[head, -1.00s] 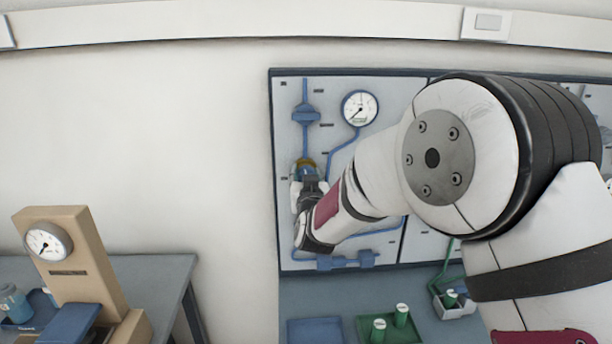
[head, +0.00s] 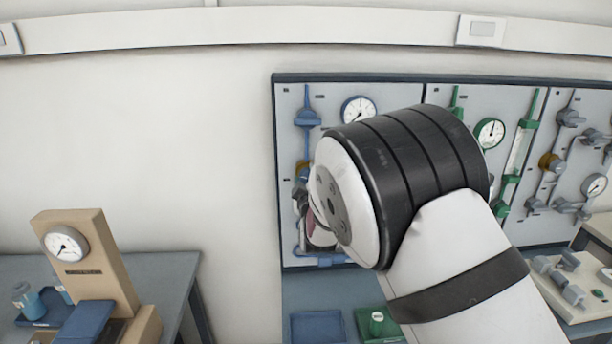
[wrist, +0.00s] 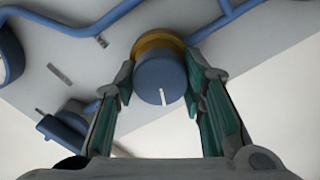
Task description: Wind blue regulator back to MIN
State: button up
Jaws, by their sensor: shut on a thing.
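The blue regulator is a round blue knob (wrist: 158,75) on a brass collar (wrist: 157,42), with a white line on its face. In the wrist view it sits between the two fingers of my gripper (wrist: 162,88), which are shut on its sides. The white line points toward the bottom of that view. No MIN label is readable. In the head view only a bit of brass and blue shows beside my arm, which hides most of the knob and gripper. The blue line's dial gauge (head: 358,109) is partly visible above my arm; its reading is too small to tell.
The wall panel (head: 290,245) also carries green valves, a green-rimmed gauge (head: 489,132) and grey fittings at right. Blue pipes (wrist: 215,20) run close around the knob. A beige gauge stand (head: 110,265) stands on the left table. The wall left of the panel is bare.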

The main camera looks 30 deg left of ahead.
jog(key=n+p, duration=0.1)
jog(key=n, duration=0.3)
jog(key=shift+f+n+p, duration=0.1)
jog(key=shift+n+p, duration=0.25)
jog(key=shift+n, duration=0.05)
dwell(0.4)
jog(key=o, duration=1.2)
jog(key=v, duration=1.2)
